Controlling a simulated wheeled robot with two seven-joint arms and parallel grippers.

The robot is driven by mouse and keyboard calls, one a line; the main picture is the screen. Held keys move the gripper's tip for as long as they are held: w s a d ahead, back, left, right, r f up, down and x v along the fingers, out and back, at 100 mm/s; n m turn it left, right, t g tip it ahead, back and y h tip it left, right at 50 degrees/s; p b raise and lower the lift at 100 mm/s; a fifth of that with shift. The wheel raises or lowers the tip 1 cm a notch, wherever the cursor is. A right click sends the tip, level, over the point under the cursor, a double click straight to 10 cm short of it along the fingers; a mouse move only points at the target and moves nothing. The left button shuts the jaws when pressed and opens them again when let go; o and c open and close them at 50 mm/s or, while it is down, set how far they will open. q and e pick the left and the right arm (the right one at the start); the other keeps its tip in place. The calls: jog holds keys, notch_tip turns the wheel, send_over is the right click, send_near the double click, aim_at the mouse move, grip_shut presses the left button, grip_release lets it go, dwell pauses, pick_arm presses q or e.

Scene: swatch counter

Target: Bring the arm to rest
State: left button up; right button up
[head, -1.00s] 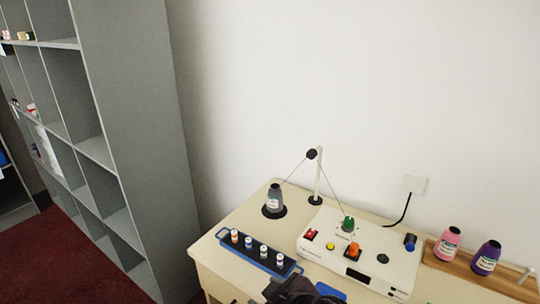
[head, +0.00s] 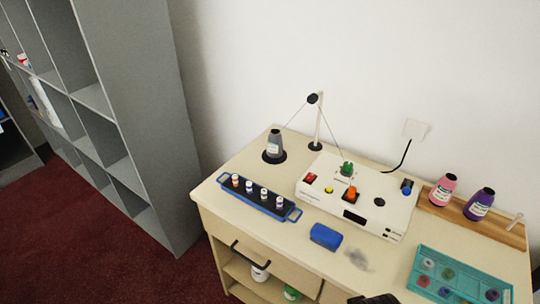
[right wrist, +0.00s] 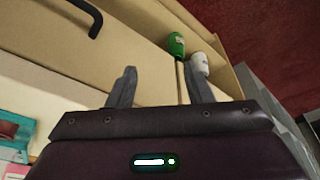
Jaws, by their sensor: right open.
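My right gripper shows in the right wrist view (right wrist: 160,85) with its two fingers apart and nothing between them. It is in front of the counter's wooden front, near a black handle (right wrist: 92,18). In the head view only a dark piece of my right arm shows at the bottom edge, right of centre. My left gripper is in neither view.
The counter (head: 290,232) holds a white device (head: 325,208), a blue vial rack (head: 270,208), a grey bottle (head: 273,147), a blue block (head: 325,236), a grey smudge (head: 358,260) and a teal tray (head: 420,262). A grey shelf (head: 150,120) stands left.

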jog(key=s+d+f, duration=0.1)
jog(key=s+f, duration=0.3)
jog(key=f, duration=0.6)
jog(key=s+f+g, duration=0.1)
jog(key=s+f, duration=0.3)
jog(key=f, duration=0.7)
jog(key=s+d+f, duration=0.1)
jog(key=s+f, duration=0.3)
jog(key=f, duration=0.6)
jog(key=s+d+f, duration=0.1)
jog(key=s+f, duration=0.2)
jog(key=s, duration=0.2)
jog(key=s+d+f+g, duration=0.1)
jog(key=s+f, duration=0.2)
jog(key=s, duration=0.3)
jog(key=shift+s+f, duration=0.2)
